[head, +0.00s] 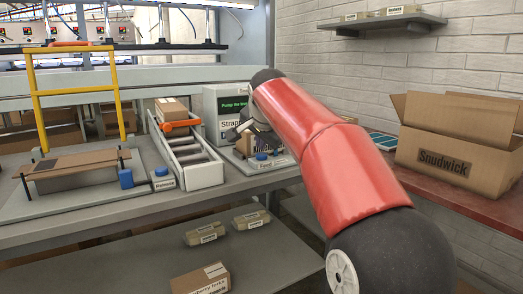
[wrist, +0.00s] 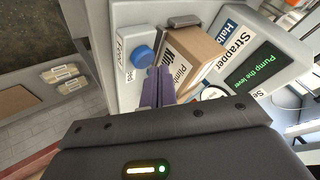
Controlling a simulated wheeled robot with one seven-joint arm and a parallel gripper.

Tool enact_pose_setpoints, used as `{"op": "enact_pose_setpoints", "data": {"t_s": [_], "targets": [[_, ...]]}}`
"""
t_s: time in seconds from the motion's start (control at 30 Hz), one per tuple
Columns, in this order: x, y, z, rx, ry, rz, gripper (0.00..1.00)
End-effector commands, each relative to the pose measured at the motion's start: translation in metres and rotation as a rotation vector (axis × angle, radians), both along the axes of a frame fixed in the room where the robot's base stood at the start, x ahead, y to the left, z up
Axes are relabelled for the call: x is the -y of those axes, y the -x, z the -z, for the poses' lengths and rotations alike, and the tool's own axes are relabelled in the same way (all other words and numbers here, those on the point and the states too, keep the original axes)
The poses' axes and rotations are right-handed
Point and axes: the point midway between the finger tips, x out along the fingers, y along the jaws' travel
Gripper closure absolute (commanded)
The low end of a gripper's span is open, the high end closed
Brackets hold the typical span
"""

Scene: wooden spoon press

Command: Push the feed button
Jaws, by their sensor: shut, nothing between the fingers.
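The feed button (head: 261,156) is a round blue cap on the pale strapper base in the head view, beside a "Feed" label. In the wrist view the feed button (wrist: 142,56) lies just beyond my fingertips, slightly left of them. My gripper (wrist: 160,71) is shut and empty, its fingers together, with a small gap to the button as seen there; contact cannot be told.
A cardboard box (wrist: 188,57) stands on the strapper right beside the button. To the left are a roller conveyor (head: 190,150) with a box, a "Release" button (head: 162,171) and a yellow frame (head: 35,95). An open "Snudwick" carton (head: 440,150) is at right.

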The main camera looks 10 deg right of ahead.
Motion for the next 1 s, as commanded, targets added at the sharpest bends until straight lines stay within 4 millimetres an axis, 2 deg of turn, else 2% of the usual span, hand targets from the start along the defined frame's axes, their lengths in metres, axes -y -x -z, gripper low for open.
{"op": "enact_pose_setpoints", "data": {"t_s": [0.43,0.9,1.0], "targets": [[0.0,0.0,-0.006,0.001,0.0,0.0,1.0],[0.0,0.0,-0.052,0.002,-0.001,-0.001,1.0],[0.0,0.0,-0.055,0.001,0.0,-0.001,1.0]]}}
